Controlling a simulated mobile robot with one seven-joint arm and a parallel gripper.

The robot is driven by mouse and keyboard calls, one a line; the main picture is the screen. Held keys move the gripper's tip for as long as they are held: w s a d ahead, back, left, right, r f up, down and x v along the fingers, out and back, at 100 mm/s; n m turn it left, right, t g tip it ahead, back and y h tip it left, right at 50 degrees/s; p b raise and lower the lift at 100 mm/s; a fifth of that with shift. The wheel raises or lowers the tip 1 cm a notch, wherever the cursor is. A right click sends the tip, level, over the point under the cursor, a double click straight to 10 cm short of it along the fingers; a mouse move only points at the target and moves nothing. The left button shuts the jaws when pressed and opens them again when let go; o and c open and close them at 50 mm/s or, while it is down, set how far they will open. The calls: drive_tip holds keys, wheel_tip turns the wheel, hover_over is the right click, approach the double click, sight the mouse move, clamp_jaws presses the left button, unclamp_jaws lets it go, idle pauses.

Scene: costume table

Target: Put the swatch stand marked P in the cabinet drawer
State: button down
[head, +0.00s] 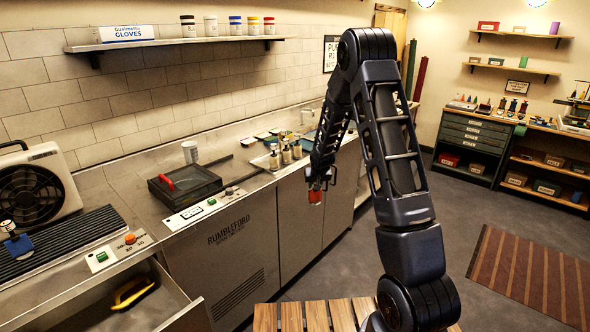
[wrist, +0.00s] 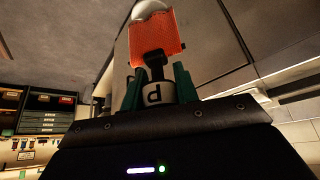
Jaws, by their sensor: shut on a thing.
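My gripper (head: 319,180) hangs from the arm in front of the steel counter, over the floor. Its green fingers (wrist: 157,82) are shut on the swatch stand (wrist: 157,95), by its pale base. The base carries a dark letter that looks like a P turned upside down in the wrist view. Its orange-red swatch (wrist: 158,42) points away from the gripper; in the head view this swatch (head: 316,197) shows small below the fingers. An open drawer (head: 172,312) is at the lower left, with a yellow-and-black thing (head: 132,293) inside.
Another stand with a blue swatch (head: 18,246) is on the ribbed black surface (head: 65,240) beside a fan heater (head: 35,190). A green drawer cabinet (head: 468,140) stands at the back right.

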drive_tip(key=s+d+f+m, duration=0.1)
drive_tip(key=s+d+f, duration=0.8)
drive_tip(key=d+f, duration=0.45)
drive_tip(key=a+r+n, duration=0.1)
drive_tip(key=a+r, duration=0.1)
drive_tip(key=a, duration=2)
drive_tip(key=s+a+r, duration=0.3)
drive_tip(key=s+a, duration=0.1)
drive_tip(key=a, duration=0.7)
drive_tip(key=s+a+r, duration=0.2)
drive_tip(key=s+a, duration=0.3)
drive_tip(key=a, duration=0.6)
drive_tip(key=s+a+r, duration=0.4)
drive_tip(key=s+a, duration=0.5)
drive_tip(key=s+a+r, duration=0.4)
drive_tip(key=s+a, duration=0.4)
drive_tip(key=a, duration=0.2)
drive_tip(key=s+a+r+m+h, duration=0.1)
drive_tip(key=s+a+m, duration=0.1)
drive_tip(key=s+a, duration=0.65)
drive_tip(key=s+a+r+m+h, duration=0.1)
drive_tip(key=s+a, duration=0.2)
drive_tip(key=s, duration=1.1)
wheel_tip(320, 180, down, 16)
drive_tip(key=shift+d, duration=0.2)
drive_tip(key=shift+f, duration=0.45)
